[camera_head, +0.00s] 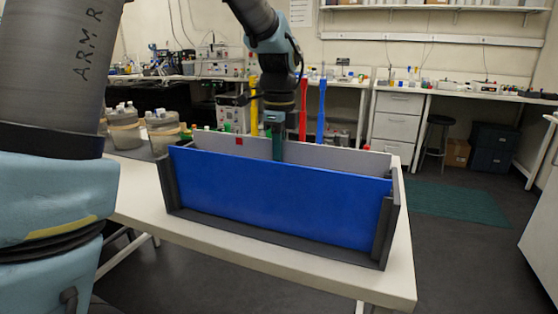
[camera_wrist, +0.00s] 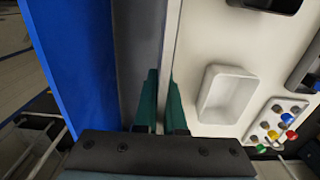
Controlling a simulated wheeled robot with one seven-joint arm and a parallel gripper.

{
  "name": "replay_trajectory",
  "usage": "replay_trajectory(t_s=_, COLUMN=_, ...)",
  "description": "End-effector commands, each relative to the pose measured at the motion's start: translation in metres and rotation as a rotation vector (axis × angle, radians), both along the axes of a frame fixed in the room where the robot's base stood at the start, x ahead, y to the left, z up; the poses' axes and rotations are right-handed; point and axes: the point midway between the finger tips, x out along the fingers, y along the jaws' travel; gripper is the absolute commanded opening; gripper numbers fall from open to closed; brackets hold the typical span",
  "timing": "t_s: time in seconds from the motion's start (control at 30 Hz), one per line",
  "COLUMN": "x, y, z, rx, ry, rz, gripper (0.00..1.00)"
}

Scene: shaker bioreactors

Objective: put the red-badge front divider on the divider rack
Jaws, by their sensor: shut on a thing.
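The red-badge front divider (camera_head: 330,158) is a light grey upright panel with a small red square near its upper left. It stands behind a large blue panel (camera_head: 280,200), which hides its lower part. Both are at a dark grey holder (camera_head: 275,241) with upright ends on the white table. My gripper (camera_head: 277,158) is shut on the grey panel's top edge, right of the badge. In the wrist view, its green fingers (camera_wrist: 160,105) straddle that edge. I cannot tell whether the panel's bottom is seated. I cannot identify a separate divider rack.
In the wrist view, a white tray (camera_wrist: 228,95) and a board with coloured round pieces (camera_wrist: 275,125) lie beside the panel. Grey-lidded jars (camera_head: 163,130) stand at the table's left end. Yellow (camera_head: 254,106), red (camera_head: 303,108) and blue (camera_head: 321,108) posts rise behind the panel.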

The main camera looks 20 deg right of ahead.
Motion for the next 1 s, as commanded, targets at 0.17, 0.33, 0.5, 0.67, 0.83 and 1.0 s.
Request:
replay_trajectory(t_s=0.17, x=0.000, y=0.000, z=-0.001, rx=0.000, ry=0.000, rz=0.000, gripper=0.00)
replay_trajectory(t_s=0.33, x=0.000, y=0.000, z=-0.006, rx=0.000, ry=0.000, rz=0.000, gripper=0.00)
replay_trajectory(t_s=0.5, x=0.000, y=0.000, z=-0.011, rx=-0.001, ry=-0.001, rz=0.001, gripper=0.00)
replay_trajectory(t_s=0.67, x=0.000, y=0.000, z=-0.012, rx=-0.001, ry=-0.001, rz=0.001, gripper=0.16)
replay_trajectory(t_s=0.83, x=0.000, y=0.000, z=-0.012, rx=-0.001, ry=-0.001, rz=0.000, gripper=0.35)
replay_trajectory(t_s=1.0, x=0.000, y=0.000, z=-0.012, rx=0.000, ry=0.000, rz=0.000, gripper=0.42)
